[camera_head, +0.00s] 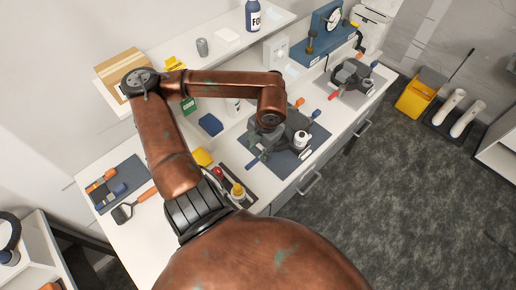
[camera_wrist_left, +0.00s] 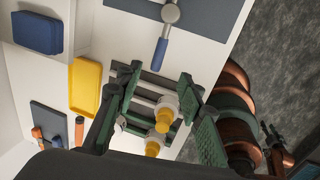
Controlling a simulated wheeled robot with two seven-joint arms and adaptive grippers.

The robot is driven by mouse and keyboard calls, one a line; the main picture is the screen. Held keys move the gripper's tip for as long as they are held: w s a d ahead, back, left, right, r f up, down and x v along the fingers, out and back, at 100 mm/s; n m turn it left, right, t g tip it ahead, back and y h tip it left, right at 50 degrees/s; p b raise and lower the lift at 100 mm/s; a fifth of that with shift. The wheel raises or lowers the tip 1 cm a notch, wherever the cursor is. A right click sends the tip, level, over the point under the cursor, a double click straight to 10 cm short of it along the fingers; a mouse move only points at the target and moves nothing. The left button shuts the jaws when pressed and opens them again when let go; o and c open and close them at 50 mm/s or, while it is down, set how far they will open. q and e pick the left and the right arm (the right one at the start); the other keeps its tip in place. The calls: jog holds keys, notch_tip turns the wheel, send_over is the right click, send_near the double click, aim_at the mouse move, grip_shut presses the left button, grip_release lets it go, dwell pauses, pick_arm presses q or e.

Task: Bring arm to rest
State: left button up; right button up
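My left arm comes in from the left in the head view, bends over the bench and points its gripper (camera_head: 262,148) down above the bench's front part. The left wrist view shows the green fingers of this gripper (camera_wrist_left: 158,84) spread apart, with nothing held between them. Small bottles with yellow caps (camera_wrist_left: 163,116) show in the gap, on the bench below. The head view also shows yellow-topped bottles (camera_head: 238,190) in a dark tray near my arm. My right gripper is not seen in the head view.
The white bench (camera_head: 147,232) holds a grey mat with tools (camera_head: 118,184), a yellow item (camera_wrist_left: 86,86), a blue block (camera_wrist_left: 38,32) and a blue-handled tool (camera_wrist_left: 160,54). A cardboard box (camera_head: 120,70) stands near my elbow. Floor (camera_head: 400,190) at right is largely clear.

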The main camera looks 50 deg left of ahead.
aim_at(254, 162)
pick_arm(q)
jog(key=shift+f, duration=0.1)
jog(key=f, duration=0.4)
jog(key=a+f, duration=0.1)
jog(key=f, duration=0.2)
jog(key=a+f, duration=0.1)
jog(key=f, duration=0.3)
jog(key=shift+s+a+f, duration=0.15)
jog(key=shift+f, duration=0.2)
